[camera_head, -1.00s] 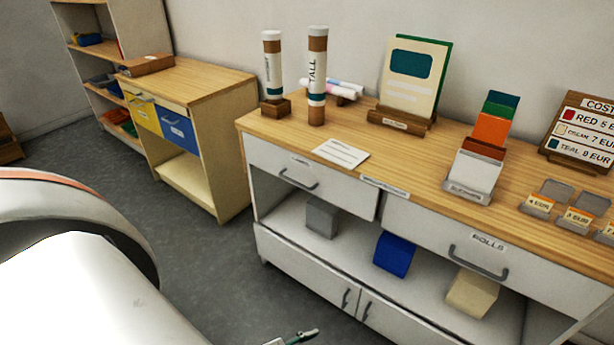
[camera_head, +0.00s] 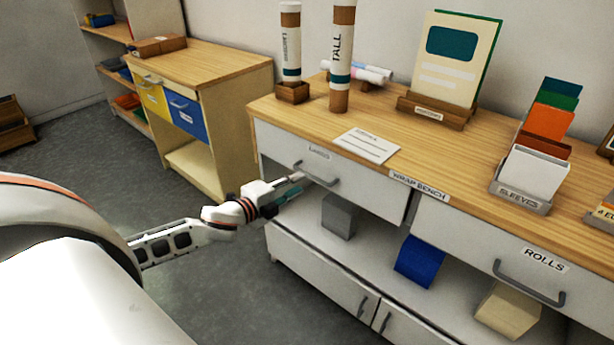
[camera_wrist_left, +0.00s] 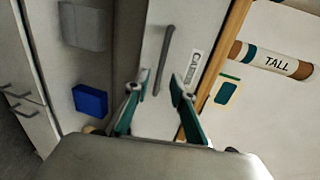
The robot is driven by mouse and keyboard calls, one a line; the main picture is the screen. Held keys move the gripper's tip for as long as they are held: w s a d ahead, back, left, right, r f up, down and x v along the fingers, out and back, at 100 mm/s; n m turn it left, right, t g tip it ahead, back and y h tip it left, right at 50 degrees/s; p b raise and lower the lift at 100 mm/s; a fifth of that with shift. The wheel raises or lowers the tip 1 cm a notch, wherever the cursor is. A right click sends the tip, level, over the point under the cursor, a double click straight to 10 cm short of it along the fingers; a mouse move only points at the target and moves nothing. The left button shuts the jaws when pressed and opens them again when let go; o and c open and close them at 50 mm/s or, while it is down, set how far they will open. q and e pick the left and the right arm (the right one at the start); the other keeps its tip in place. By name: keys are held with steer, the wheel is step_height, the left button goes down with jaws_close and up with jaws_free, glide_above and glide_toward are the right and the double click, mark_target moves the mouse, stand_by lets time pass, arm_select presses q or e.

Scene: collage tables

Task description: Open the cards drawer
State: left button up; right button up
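The cards drawer (camera_head: 358,182) is the left white drawer of the wrap bench, with a small label and a grey bar handle (camera_head: 320,175). It looks shut. In the left wrist view the drawer front (camera_wrist_left: 150,115) shows its label and the handle (camera_wrist_left: 163,60) ahead of the fingers. My left gripper (camera_head: 291,186) is close to the left end of the handle in the head view. In the left wrist view my left gripper (camera_wrist_left: 160,80) is open, its teal fingers apart with nothing held. I cannot tell whether it touches the handle. My right gripper is not in view.
A rolls drawer (camera_head: 490,250) is to the right. Below is an open shelf with a grey block (camera_head: 340,217), a blue block (camera_head: 419,261) and a cream block (camera_head: 508,310). Tubes and a card stand (camera_head: 436,110) are on top. A side cabinet (camera_head: 215,70) stands at left.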

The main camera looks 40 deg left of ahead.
mark_target(311, 177)
arm_select(q)
steer(key=b+x, duration=0.1)
steer(key=x, duration=0.6)
steer(key=shift+w+d, duration=0.1)
steer(key=shift+w, duration=0.25)
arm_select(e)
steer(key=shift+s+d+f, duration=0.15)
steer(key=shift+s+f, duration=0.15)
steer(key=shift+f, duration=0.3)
arm_select(q)
jaws_close()
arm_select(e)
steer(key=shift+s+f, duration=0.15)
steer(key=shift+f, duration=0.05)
